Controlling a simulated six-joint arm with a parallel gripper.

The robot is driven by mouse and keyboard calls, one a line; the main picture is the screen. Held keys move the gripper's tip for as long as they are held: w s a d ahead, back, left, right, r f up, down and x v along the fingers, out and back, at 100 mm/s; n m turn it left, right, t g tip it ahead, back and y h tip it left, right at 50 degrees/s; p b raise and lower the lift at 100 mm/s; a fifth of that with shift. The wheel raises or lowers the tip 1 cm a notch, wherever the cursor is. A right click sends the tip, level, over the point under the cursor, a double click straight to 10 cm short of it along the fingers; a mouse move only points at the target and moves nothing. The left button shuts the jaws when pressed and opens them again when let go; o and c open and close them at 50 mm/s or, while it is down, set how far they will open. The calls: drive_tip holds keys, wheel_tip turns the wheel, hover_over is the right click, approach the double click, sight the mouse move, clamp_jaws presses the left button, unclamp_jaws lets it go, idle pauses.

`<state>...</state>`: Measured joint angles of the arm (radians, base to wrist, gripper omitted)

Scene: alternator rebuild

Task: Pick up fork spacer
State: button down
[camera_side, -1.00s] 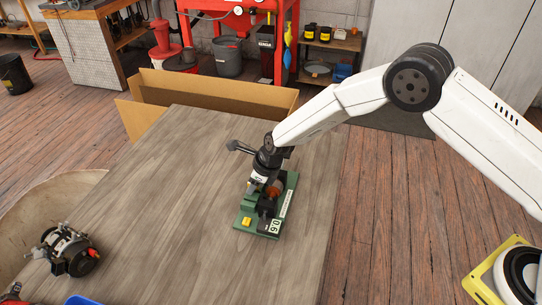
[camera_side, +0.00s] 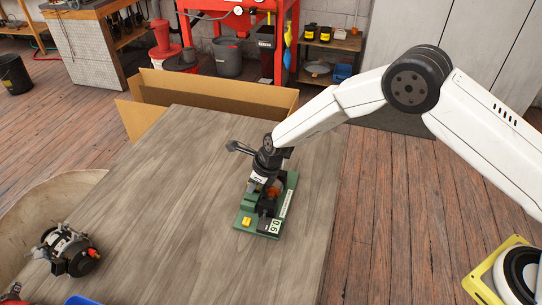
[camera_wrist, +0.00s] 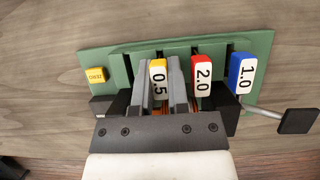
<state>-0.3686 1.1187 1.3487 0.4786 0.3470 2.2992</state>
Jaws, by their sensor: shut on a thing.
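A fork spacer with a yellow and white tag reading 0.5 (camera_wrist: 158,78) stands between the two grey fingers of my gripper (camera_wrist: 159,72) in the wrist view. The fingers are closed on its sides. It is in or just over a green rack (camera_wrist: 120,62). The lower part of the held spacer is hidden.
A small yellow block (camera_wrist: 96,75) is at the rack's left end. A black piece on a metal rod (camera_wrist: 297,121) juts out at right. An alternator (camera_side: 68,249) lies at the table's left. A cardboard box (camera_side: 210,88) is behind the table (camera_side: 170,190); much tabletop is clear.

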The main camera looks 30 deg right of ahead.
drive_tip(key=shift+r, duration=0.1)
drive_tip(key=shift+r, duration=0.75)
drive_tip(key=s+d+r, duration=0.5)
drive_tip(key=s+r, duration=0.6)
drive_tip(key=s, duration=0.2)
drive_tip(key=shift+r, duration=0.15)
drive_tip(key=shift+a, duration=0.1)
drive_tip(key=w+a+f, duration=0.2)
drive_tip(key=w+a, duration=0.1)
drive_tip(key=w, duration=0.3)
drive_tip(key=shift+w+a, duration=0.3)
drive_tip(key=shift+f, duration=0.2)
idle(0.3)
